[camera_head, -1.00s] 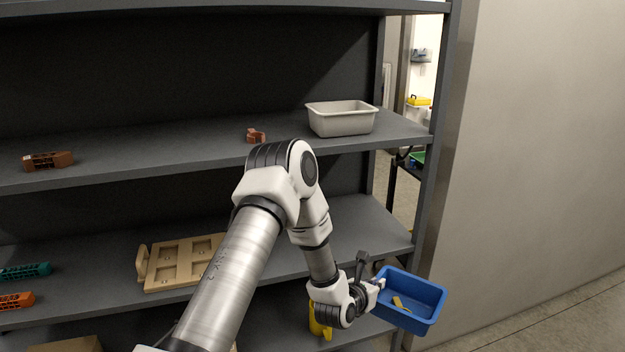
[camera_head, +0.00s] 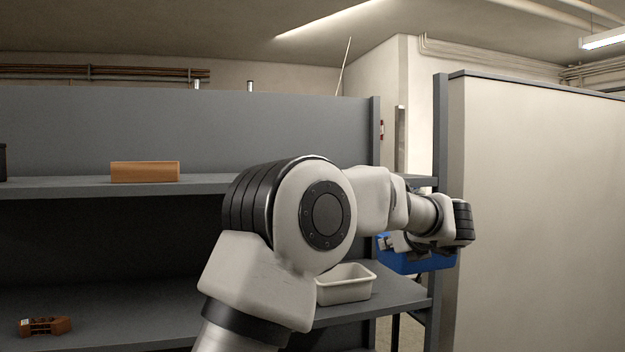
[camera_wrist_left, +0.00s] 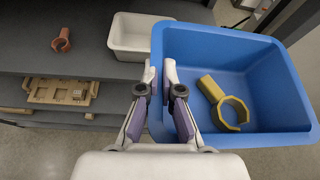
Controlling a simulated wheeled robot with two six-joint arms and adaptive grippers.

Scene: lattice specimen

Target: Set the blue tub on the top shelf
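The blue tub (camera_head: 420,264) hangs at the right end of the shelf unit in the head view, partly hidden behind my left wrist. It is lower than the top shelf (camera_head: 60,189). My left gripper (camera_head: 390,243) is shut on the tub's rim. In the left wrist view, the fingers of my left gripper (camera_wrist_left: 161,78) straddle the near-left wall of the blue tub (camera_wrist_left: 270,75). A yellow ring-ended piece (camera_wrist_left: 226,105) lies inside the tub. My right gripper is not in view.
A wooden block (camera_head: 145,172) sits on the top shelf at left, with bare shelf to its right. A pale bin (camera_head: 345,288) and a brown part (camera_head: 45,326) are on the shelf below. A grey upright post (camera_head: 440,130) and a beige wall panel (camera_head: 540,210) stand at right.

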